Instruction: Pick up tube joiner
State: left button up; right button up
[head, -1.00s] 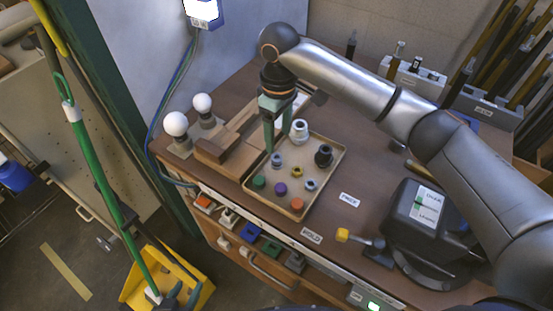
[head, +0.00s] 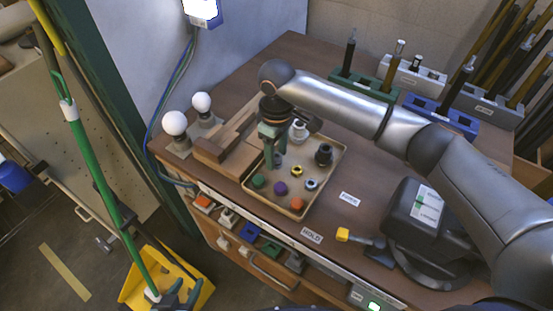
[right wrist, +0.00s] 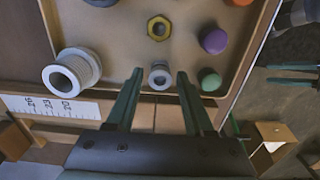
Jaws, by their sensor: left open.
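The tray (head: 336,165) on the bench holds several small fittings. A small grey ring-shaped fitting (right wrist: 160,75), which looks like the tube joiner, lies in it; in the head view it is mostly hidden behind my right gripper's fingers. My right gripper (head: 275,160) points down over the tray's left part. In the right wrist view its two green fingers (right wrist: 160,78) are apart, with the grey fitting between their tips and nothing clamped. I cannot tell how far the tips are above the tray floor.
Close by in the tray are a large pale threaded fitting (head: 300,132), a black fitting (head: 323,155), a brass nut (head: 296,170) and green (head: 258,181), purple (head: 281,188) and orange (head: 297,204) caps. Wooden blocks (head: 213,151) stand left of the tray. Coloured racks (head: 441,116) stand behind.

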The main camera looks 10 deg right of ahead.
grip_shut()
jog(key=shift+r, duration=0.1)
dwell(0.4)
